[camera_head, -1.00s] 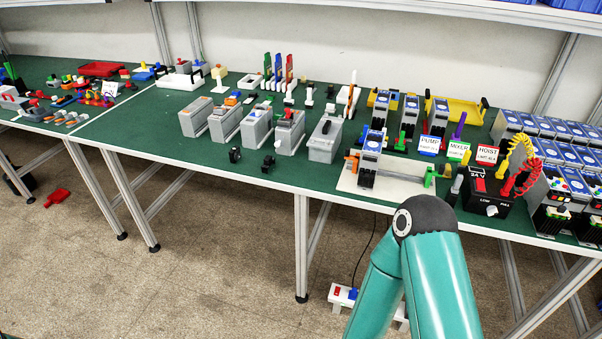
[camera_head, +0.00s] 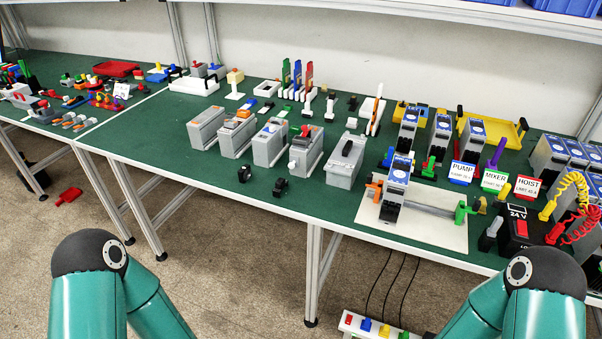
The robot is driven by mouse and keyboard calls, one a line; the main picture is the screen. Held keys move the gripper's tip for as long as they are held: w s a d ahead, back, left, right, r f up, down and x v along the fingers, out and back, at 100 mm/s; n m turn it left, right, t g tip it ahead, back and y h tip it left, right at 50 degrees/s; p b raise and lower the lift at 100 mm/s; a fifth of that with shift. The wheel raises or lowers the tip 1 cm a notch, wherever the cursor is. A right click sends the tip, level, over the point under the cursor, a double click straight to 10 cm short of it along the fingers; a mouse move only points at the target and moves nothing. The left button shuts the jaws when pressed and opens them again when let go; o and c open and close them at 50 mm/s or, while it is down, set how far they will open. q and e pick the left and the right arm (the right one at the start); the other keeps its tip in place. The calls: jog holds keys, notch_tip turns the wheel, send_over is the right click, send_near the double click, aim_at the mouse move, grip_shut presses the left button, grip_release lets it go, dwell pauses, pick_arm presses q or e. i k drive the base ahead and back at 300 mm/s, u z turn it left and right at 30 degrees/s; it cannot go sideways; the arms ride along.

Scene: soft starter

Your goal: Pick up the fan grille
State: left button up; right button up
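I cannot single out the fan grille with certainty at this size. Two small black parts lie near the front edge of the green bench, one at the left (camera_head: 244,173) and one at the right (camera_head: 280,186); their details are too small to tell. A blue-and-grey soft starter unit (camera_head: 397,188) stands upright on a white base plate (camera_head: 445,232) with an orange clamp (camera_head: 374,188) and a green clamp (camera_head: 462,212). Only teal links of my two arms show at the bottom; both grippers are out of view.
Several grey box units (camera_head: 270,143) stand in a row behind the black parts. A yellow tray (camera_head: 492,130) is behind. Bare green bench lies at front left.

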aim_at(281, 182)
jog(key=u, duration=0.25)
jog(key=i, duration=0.9)
jog(key=u, duration=0.75)
